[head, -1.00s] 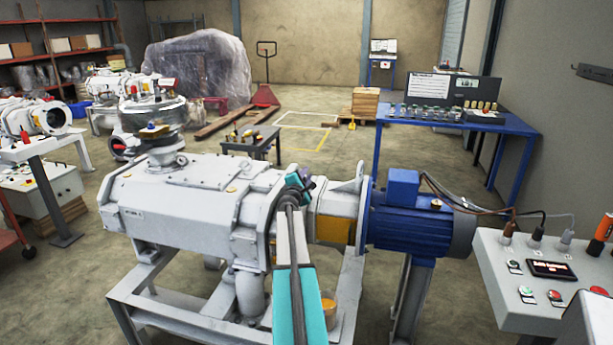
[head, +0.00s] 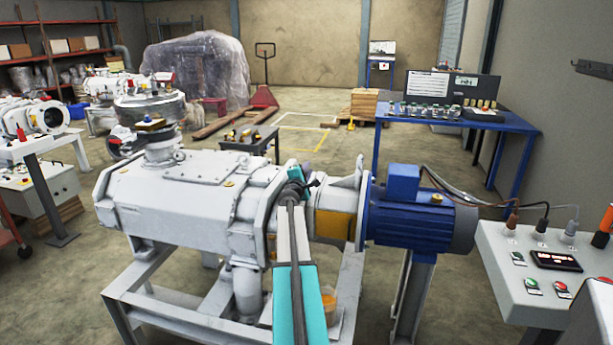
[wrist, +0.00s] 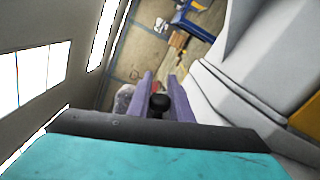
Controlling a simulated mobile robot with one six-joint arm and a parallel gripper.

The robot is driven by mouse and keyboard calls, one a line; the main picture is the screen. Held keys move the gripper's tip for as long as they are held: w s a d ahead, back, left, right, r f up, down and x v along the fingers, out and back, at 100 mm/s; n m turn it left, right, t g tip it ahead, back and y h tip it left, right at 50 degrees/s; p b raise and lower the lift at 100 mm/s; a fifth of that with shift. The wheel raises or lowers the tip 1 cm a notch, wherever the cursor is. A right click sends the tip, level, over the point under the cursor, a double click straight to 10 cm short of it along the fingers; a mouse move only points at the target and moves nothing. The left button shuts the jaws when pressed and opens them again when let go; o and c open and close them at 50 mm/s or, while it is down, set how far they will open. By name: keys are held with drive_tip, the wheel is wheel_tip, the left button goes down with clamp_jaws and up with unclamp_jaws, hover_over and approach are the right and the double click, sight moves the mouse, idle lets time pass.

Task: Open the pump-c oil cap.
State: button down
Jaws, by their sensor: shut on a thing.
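The grey pump (head: 190,190) stands on a metal frame in the head view, with its blue motor (head: 415,215) to the right. My gripper (head: 312,178) is at the top of the pump's right end, partly hidden by my teal arm. In the wrist view its two purple fingers (wrist: 164,100) are shut on a dark round knob (wrist: 159,104), which may be the oil cap. I cannot tell whether the knob is still seated. The pale pump housing (wrist: 220,95) is close on the right of the fingers in the wrist view.
A control panel (head: 545,262) with buttons and cables is at the right. A blue table (head: 470,122) stands behind the motor. A small dark table (head: 247,140) with tools is behind the pump. Open floor lies beyond it.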

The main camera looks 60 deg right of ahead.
drive_tip(key=shift+s+d+f+m+b, duration=0.1)
drive_tip(key=shift+s+f+m+b, duration=0.25)
drive_tip(key=shift+m+b, duration=0.85)
drive_tip(key=shift+s+d+f+m+b, duration=0.1)
drive_tip(key=shift+s+f+m+b, duration=0.35)
drive_tip(key=shift+b, duration=1.45)
drive_tip(key=m+b, duration=0.1)
drive_tip(key=b, duration=0.1)
drive_tip(key=shift+s+m+b, duration=0.15)
drive_tip(key=shift+m+b, duration=0.6)
drive_tip(key=shift+b, duration=0.05)
drive_tip(key=shift+r, duration=0.1)
drive_tip(key=c, duration=1.6)
unclamp_jaws()
drive_tip(key=shift+s, duration=0.1)
drive_tip(key=shift+v, duration=6.85)
